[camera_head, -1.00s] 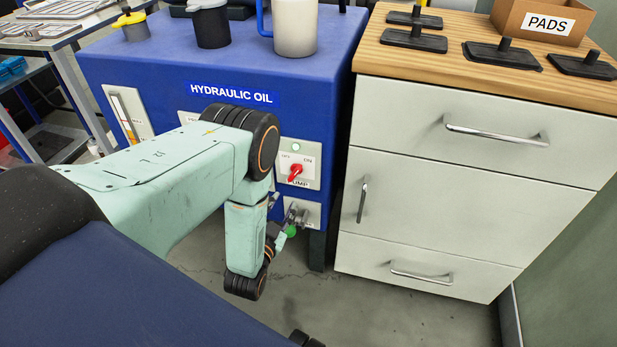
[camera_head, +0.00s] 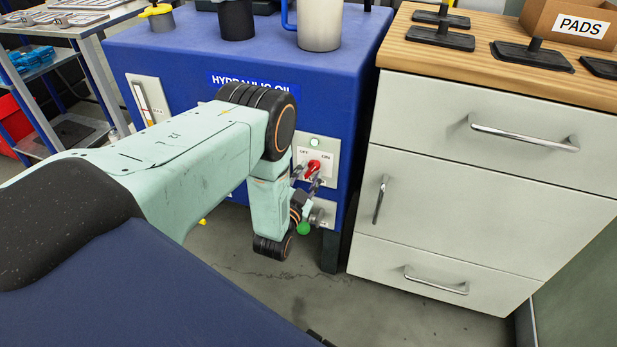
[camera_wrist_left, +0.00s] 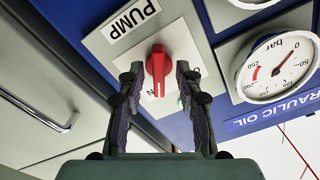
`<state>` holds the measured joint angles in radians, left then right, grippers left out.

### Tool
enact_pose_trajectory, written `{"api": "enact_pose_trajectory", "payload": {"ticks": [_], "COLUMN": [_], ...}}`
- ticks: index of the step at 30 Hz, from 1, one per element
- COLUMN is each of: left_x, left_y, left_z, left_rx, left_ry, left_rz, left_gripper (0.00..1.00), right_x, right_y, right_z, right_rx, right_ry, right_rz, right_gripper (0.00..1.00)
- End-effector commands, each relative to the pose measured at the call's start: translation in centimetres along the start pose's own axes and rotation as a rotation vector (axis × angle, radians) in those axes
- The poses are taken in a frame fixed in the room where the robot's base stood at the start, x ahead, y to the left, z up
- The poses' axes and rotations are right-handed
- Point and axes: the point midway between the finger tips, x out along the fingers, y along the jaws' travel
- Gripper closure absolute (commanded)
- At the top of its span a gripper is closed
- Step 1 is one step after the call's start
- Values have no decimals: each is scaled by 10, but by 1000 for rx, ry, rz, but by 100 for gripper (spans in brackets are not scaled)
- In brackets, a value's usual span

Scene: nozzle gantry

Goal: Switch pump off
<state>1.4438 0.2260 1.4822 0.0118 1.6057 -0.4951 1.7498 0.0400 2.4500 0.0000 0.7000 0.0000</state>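The pump switch is a red knob (camera_head: 314,167) on a pale plate marked OFF on the left and ON on the right, on the front of the blue hydraulic oil cabinet (camera_head: 345,100). In the left wrist view the red knob (camera_wrist_left: 158,68) has a white mark at its lower end, by the partly hidden ON lettering. My left gripper (camera_head: 310,182) is at the plate, partly hidden by its arm. In the wrist view my left gripper (camera_wrist_left: 159,72) is open, one finger on each side of the knob, with small gaps. My right gripper is not in view.
A pale green lamp (camera_head: 315,142) sits above the switch, and a green-handled valve (camera_head: 304,228) is just below. A pressure gauge (camera_wrist_left: 277,66) is beside the plate. A drawer cabinet (camera_head: 450,180) stands close on the right. Jugs stand on the blue cabinet.

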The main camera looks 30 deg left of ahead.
Motion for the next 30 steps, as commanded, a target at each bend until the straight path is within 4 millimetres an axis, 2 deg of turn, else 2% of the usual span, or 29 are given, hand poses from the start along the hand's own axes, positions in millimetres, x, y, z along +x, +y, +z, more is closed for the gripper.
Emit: {"api": "enact_pose_trajectory", "payload": {"ticks": [5,17,30], "left_x": [0,0,0], "left_y": [1,1,1], "left_z": [-1,-1,-1], "left_rx": [0,0,-14], "left_ry": [0,0,0], "left_rz": [0,0,0], "left_gripper": [65,99,100], "right_x": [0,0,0], "right_y": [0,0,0], "right_z": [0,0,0], "right_rx": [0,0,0], "right_ry": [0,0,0], "right_rz": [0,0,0], "right_gripper": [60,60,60]}}
